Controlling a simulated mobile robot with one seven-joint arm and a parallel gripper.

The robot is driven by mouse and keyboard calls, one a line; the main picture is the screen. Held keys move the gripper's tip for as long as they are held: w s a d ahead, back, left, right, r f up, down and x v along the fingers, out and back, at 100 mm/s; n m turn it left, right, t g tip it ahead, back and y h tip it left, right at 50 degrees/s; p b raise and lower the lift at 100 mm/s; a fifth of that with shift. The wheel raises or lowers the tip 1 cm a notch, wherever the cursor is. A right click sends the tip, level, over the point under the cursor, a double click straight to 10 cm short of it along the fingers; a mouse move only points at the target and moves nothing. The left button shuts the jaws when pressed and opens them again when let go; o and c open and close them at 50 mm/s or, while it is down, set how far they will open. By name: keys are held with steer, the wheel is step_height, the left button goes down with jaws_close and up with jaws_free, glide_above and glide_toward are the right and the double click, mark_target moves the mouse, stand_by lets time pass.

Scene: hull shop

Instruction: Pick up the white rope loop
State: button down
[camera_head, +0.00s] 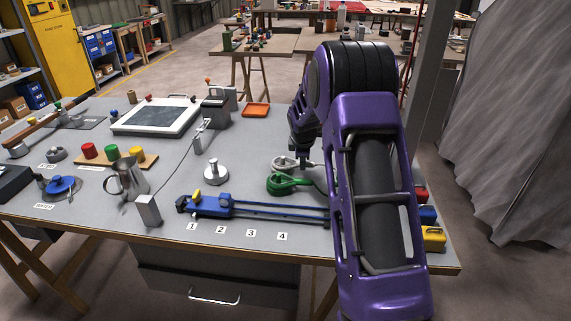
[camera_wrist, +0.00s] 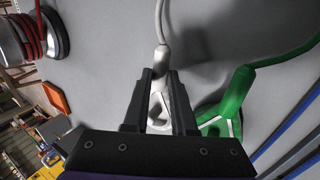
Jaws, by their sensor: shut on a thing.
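The white rope loop (camera_wrist: 160,52) runs down from the top of the wrist view to between my fingers. In the head view a part of the white loop (camera_head: 282,162) shows low over the grey table, beside my gripper (camera_head: 303,160). My gripper (camera_wrist: 162,78) has its two dark fingers one on each side of the white rope, shut on it.
A green rope loop (camera_head: 288,184) lies just in front of the white one; it also shows in the wrist view (camera_wrist: 236,92). A blue bar clamp (camera_head: 262,208) lies near the front edge. An orange tray (camera_head: 256,110) sits behind. Red, blue and yellow boxes (camera_head: 433,238) stand at the right.

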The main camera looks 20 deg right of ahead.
steer(key=shift+r, duration=0.1)
step_height(320, 180, up, 10)
steer(key=p, duration=0.1)
steer(key=shift+p, duration=0.3)
stand_by(1.0)
